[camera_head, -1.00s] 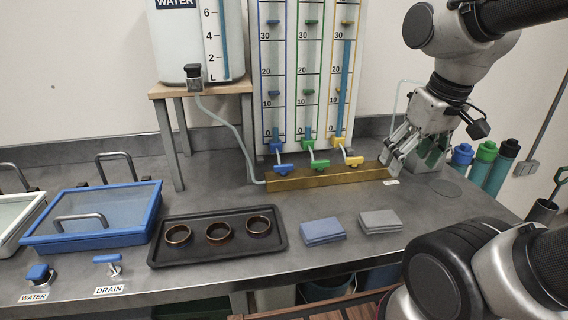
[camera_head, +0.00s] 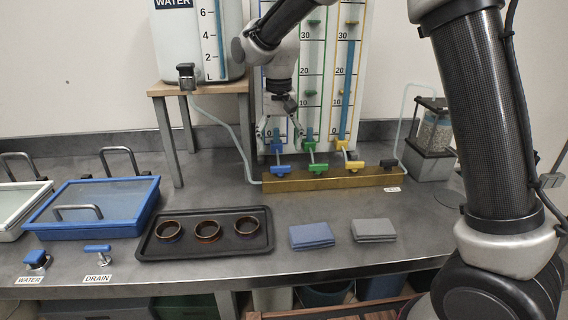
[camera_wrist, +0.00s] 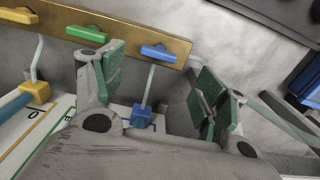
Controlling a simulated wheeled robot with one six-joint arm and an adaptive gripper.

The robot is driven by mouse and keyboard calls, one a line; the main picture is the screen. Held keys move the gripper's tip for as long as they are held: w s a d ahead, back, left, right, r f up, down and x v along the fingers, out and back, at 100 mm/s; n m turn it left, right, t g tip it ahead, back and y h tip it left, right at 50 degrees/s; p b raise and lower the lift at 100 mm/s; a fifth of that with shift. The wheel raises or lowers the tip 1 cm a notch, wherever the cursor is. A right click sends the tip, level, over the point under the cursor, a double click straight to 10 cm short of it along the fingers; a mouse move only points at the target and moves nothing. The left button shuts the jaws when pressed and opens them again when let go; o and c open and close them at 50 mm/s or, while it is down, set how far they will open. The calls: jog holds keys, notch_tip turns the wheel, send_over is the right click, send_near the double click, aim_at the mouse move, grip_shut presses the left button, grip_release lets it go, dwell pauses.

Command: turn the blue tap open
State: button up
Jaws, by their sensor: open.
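The blue tap (camera_head: 280,170) is the leftmost of the coloured taps on the brass manifold (camera_head: 330,181); its flat bar handle also shows in the wrist view (camera_wrist: 158,52). The handle lies lengthwise along the manifold. My gripper (camera_head: 280,133) is above and behind it, in front of the gauge board. In the wrist view my gripper (camera_wrist: 163,78) is open and empty, with green-padded fingers on either side of the blue tap's thin stem. The handle is just beyond the fingertips, and I see no contact.
The green tap (camera_head: 318,168) and yellow tap (camera_head: 354,166) stand close to the right. A black tap (camera_head: 389,163) is at the manifold's end. The water tank's stand (camera_head: 170,140) is to the left. A dark tray (camera_head: 160,254) with rings lies in front.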

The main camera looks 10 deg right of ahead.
aim_at(280, 166)
notch_tip(280, 166, down, 7)
jog(key=shift+d, duration=0.1)
dwell(0.3)
jog(key=c, duration=1)
